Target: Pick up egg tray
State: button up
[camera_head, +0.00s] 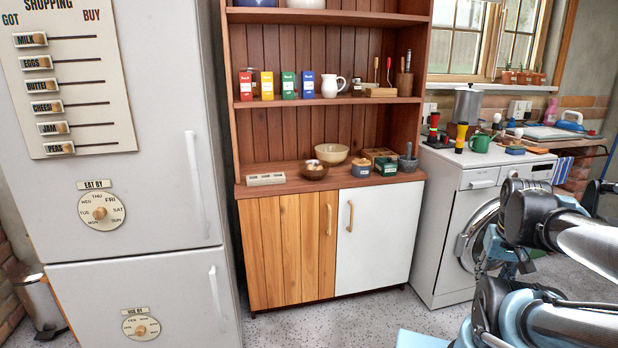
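A pale, low, oblong tray (265,179) with hollows along its top looks like the egg tray. It lies flat at the left front of the wooden dresser's counter (345,178). A dark brown bowl (313,170) with pale, egg-like rounded things in it stands just right of the tray. My arm shows folded at the lower right, in front of the washing machine and well apart from the tray. I cannot make out my gripper's fingers in this view. Nothing covers the tray.
A cream bowl (331,153), a green box (385,166) and a mortar (408,163) stand farther right on the counter. A shelf (330,100) overhangs it. The fridge (165,200) stands close on the left, the washing machine (455,235) on the right. The speckled floor (345,322) in front is clear.

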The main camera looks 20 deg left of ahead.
aim_at(256, 180)
jog(key=z, duration=1.1)
jog(key=i, duration=1.65)
jog(key=u, duration=3.55)
jog(key=i, duration=0.5)
